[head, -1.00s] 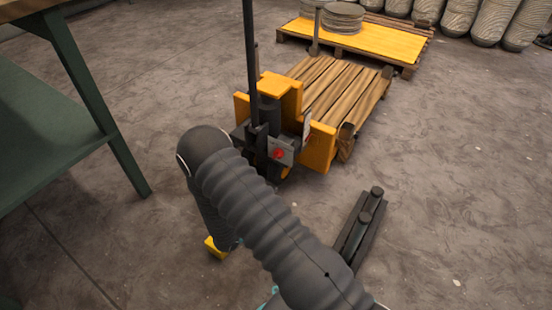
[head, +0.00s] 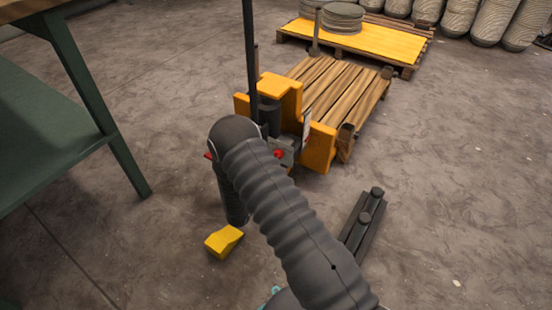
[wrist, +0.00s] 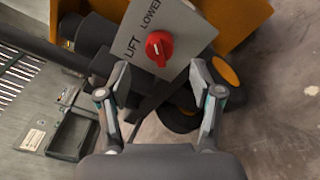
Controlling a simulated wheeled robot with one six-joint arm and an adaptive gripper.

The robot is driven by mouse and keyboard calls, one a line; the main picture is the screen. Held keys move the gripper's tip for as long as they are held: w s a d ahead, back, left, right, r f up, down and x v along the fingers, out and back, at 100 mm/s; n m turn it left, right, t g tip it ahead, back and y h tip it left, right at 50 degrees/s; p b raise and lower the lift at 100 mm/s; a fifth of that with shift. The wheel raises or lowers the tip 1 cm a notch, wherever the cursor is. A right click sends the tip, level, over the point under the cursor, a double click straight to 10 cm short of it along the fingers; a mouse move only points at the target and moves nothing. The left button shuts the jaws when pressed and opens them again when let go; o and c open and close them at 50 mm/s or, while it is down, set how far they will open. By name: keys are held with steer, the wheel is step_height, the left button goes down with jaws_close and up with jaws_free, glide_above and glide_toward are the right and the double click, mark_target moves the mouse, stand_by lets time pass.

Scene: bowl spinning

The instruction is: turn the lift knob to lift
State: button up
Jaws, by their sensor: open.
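The red lift knob (wrist: 159,47) sits on a grey plate (wrist: 185,28) marked LIFT and LOWER in the wrist view. In the head view the knob (head: 279,154) shows as a red spot on the yellow pallet truck (head: 320,149), just beyond my arm. My gripper (wrist: 154,80) is open and empty in the wrist view. Its two fingers are apart, below the knob in the picture, and do not appear to touch it. In the head view my arm hides the gripper.
A wooden pallet (head: 343,88) lies behind the truck. Another pallet with a yellow top (head: 385,42) stands farther back. A green workbench (head: 95,100) is at the left. A yellow block (head: 224,241) and a dark rail piece (head: 363,222) lie on the floor. Floor at the right is clear.

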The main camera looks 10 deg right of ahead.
mark_target(278, 156)
steer(key=shift+x, duration=2.75)
steer(key=c, duration=1.1)
